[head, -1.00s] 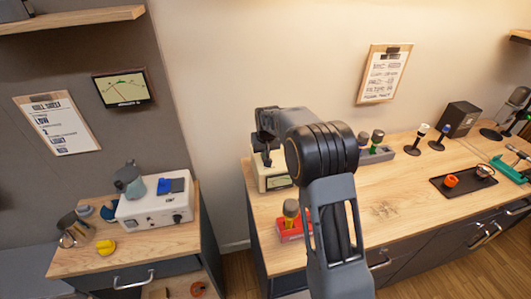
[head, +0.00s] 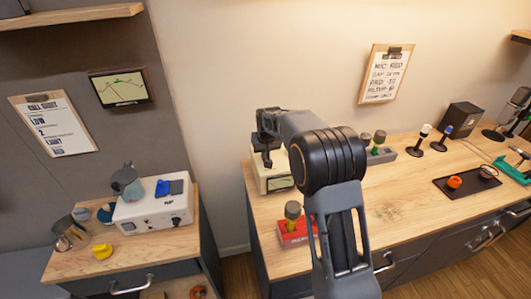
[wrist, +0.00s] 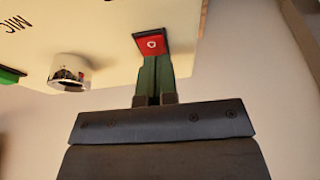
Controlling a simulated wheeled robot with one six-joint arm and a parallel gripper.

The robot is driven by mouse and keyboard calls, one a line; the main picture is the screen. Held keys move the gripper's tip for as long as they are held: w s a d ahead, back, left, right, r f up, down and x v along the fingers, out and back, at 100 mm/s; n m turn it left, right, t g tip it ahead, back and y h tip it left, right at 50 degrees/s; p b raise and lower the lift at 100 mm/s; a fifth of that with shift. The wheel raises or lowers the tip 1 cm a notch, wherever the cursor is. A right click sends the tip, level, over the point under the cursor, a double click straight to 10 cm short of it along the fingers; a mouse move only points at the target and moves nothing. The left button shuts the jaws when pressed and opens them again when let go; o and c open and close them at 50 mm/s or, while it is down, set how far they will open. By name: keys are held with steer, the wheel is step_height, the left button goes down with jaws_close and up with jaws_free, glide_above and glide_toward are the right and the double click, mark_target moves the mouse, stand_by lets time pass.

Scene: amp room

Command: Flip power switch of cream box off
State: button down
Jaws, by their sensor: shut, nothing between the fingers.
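The cream box (head: 277,184) stands at the left end of the long bench in the head view, partly hidden behind my arm. In the wrist view its cream face (wrist: 105,35) fills the upper part. The red power switch (wrist: 151,43), with a white ring mark, sits in that face near its edge. My gripper (wrist: 153,60) is shut and empty, its green fingertips at the near edge of the switch; I cannot tell whether they touch it. In the head view my gripper (head: 267,160) points down over the box.
A silver knob (wrist: 70,72) and a green part (wrist: 10,75) lie left of the switch. In the head view a red block (head: 293,235) stands in front of the box. A white box (head: 153,211) is on the left cabinet. The bench middle is clear.

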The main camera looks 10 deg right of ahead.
stand_by(0.3)
steer(key=p+v, duration=0.1)
steer(key=v, duration=0.1)
steer(key=w+p+v, duration=0.1)
steer(key=p+v, duration=0.1)
steer(key=shift+s+r, duration=0.1)
steer(key=shift+r, duration=0.4)
steer(key=s+b+v, duration=0.1)
steer(key=b+v, duration=0.2)
steer(key=v, duration=0.6)
steer(key=shift+s+f, duration=0.25)
steer(key=shift+s, duration=0.2)
steer(key=s+d+f, duration=0.1)
steer(key=s+f, duration=0.1)
steer(key=s, duration=1.1)
steer(key=s+d+f, duration=0.2)
steer(key=s, duration=1.2)
steer(key=shift+s+d+m+t, duration=0.2)
steer(key=shift+s+m+t, duration=0.1)
steer(key=shift+t, duration=0.1)
